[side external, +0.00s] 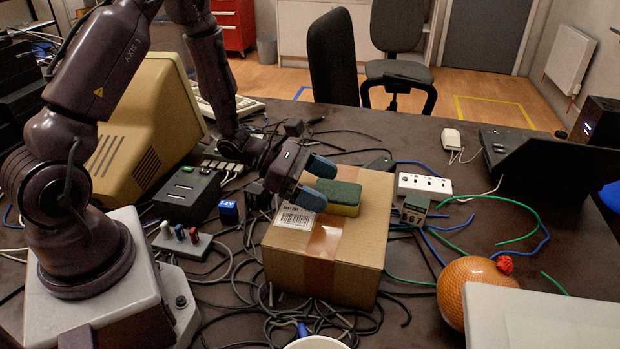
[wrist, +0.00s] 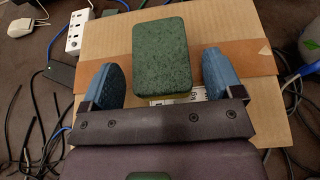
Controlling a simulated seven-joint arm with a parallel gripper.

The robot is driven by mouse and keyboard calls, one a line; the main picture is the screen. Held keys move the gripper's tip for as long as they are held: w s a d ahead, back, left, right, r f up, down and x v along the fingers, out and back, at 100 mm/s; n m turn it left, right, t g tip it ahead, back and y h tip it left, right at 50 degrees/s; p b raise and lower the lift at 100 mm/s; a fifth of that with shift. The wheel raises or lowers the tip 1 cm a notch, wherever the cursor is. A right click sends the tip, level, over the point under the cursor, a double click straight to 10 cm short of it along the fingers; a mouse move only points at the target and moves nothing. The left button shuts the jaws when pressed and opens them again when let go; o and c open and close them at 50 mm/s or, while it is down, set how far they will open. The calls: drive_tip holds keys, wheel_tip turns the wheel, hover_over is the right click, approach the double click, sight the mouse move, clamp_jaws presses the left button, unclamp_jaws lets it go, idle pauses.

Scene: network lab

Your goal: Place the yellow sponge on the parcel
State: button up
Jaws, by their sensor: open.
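The yellow sponge (side external: 340,197) has a dark green top and lies flat on top of the cardboard parcel (side external: 325,262). In the wrist view the sponge (wrist: 160,56) shows its green face, with a thin yellow edge at its near side. The parcel (wrist: 232,38) lies beneath it, with a brown tape strip and a white label. My gripper (side external: 318,182) is open just above the parcel top, beside the sponge. In the wrist view my gripper's blue fingertips (wrist: 158,80) stand apart on either side of the sponge's near end, with gaps between. Nothing is held.
Loose cables (side external: 330,318) spread around the parcel's base. A small labelled block (side external: 414,208) and a white power strip (side external: 424,186) stand right of it. An orange textured ball (side external: 468,290) sits at front right. A black box (side external: 185,194) and an old monitor (side external: 150,125) stand left.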

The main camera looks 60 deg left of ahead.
drive_tip(key=v, duration=1.1)
drive_tip(key=s+d+r+m+g+y, duration=0.1)
drive_tip(key=s+d+r+m+g, duration=0.65)
drive_tip(key=m, duration=0.65)
drive_tip(key=s+r+m+t+y, duration=0.3)
drive_tip(key=r+m+y, duration=0.5)
drive_tip(key=m, duration=0.5)
drive_tip(key=shift+s+r+y, duration=0.3)
drive_tip(key=shift+s+r, duration=0.1)
drive_tip(key=shift+r, duration=0.6)
